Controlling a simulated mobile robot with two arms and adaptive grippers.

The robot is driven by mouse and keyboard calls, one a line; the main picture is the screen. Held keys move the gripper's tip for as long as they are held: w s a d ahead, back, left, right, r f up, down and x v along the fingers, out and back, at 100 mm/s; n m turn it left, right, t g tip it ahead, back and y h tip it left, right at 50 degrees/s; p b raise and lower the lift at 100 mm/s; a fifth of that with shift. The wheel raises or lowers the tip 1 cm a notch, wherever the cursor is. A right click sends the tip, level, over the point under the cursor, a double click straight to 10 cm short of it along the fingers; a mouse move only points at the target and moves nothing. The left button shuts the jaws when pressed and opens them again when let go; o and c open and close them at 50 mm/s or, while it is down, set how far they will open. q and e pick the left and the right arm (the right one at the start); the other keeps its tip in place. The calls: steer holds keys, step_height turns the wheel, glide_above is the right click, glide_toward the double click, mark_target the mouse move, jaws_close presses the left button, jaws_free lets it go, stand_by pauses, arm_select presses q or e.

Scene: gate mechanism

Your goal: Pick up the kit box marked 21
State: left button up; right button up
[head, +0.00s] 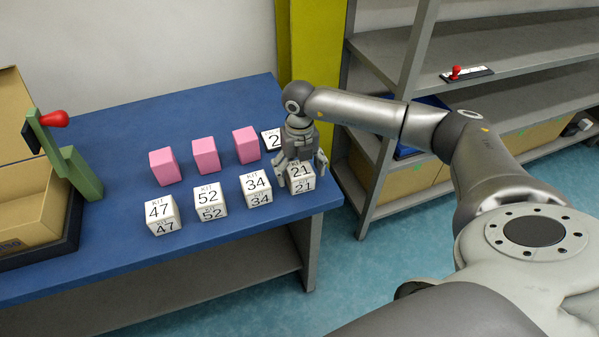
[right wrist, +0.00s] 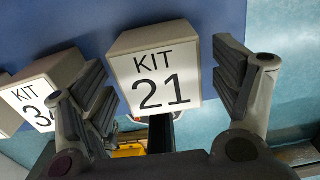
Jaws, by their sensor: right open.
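The kit box marked 21 (head: 301,179) stands at the right end of the front row on the blue table, near the table's right edge. My right gripper (head: 300,163) is over it from above, with its fingers on either side. In the right wrist view the kit box marked 21 (right wrist: 163,75) shows between the fingers of the open right gripper (right wrist: 165,90). The left finger looks close to the box and a gap shows at the right one; I cannot tell if either touches. My left gripper is not in view.
Kit boxes marked 34 (head: 256,189), 52 (head: 210,201) and 47 (head: 162,215) stand to the left in the row. Pink blocks (head: 206,156) and a partly hidden number card (head: 271,139) are behind. A green stand with a red knob (head: 54,118) is far left. Shelves (head: 500,90) stand right.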

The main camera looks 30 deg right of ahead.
step_height(320, 180, down, 2)
steer(key=shift+f, duration=0.1)
steer(key=c, duration=1.2)
steer(key=shift+c, duration=0.6)
steer(key=shift+w+r, duration=0.1)
steer(key=shift+r, duration=0.1)
